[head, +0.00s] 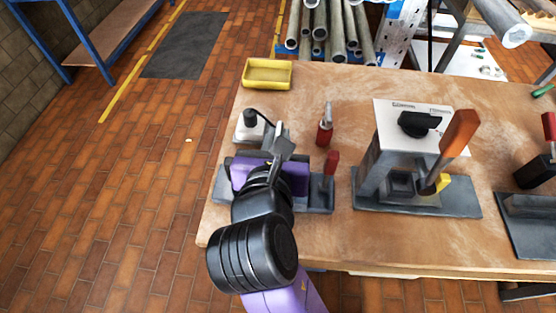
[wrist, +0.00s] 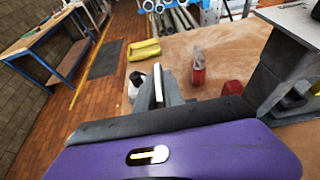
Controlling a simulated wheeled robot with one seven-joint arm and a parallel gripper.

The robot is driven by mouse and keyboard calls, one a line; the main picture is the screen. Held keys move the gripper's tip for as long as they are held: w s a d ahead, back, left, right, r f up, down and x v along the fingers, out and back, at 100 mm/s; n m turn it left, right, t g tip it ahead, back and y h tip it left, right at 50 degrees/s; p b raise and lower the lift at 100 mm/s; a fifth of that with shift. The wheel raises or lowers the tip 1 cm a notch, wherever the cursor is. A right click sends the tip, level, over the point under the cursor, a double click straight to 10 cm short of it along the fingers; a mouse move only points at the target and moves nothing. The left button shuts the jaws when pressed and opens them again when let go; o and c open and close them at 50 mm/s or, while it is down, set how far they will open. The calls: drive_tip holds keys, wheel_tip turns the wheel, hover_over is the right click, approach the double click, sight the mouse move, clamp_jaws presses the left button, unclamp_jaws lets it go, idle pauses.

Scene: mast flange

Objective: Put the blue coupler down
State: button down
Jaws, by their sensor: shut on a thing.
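My gripper (head: 279,138) is over the left end of the wooden bench, above a grey base plate (head: 320,203). Its grey fingers (wrist: 159,84) also show in the wrist view, beyond the purple hand. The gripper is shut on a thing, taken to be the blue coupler. The coupler is hidden by the fingers and hand, and no clearly blue part of it shows in either view. I cannot tell whether it touches anything below.
A yellow tray (head: 267,86) lies at the bench's far left corner. A black-capped item (head: 250,118) stands beside my fingers. A red-handled tool (head: 325,127) stands to their right. A grey fixture (head: 408,150) with an orange lever is further right. Bare wood (head: 310,85) lies behind.

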drive_tip(key=shift+f+b, duration=0.35)
drive_tip(key=shift+f, duration=2.95)
drive_tip(key=shift+f, duration=0.15)
drive_tip(key=c, duration=1.5)
unclamp_jaws()
drive_tip(key=shift+o, duration=0.2)
drive_tip(key=v, duration=1.2)
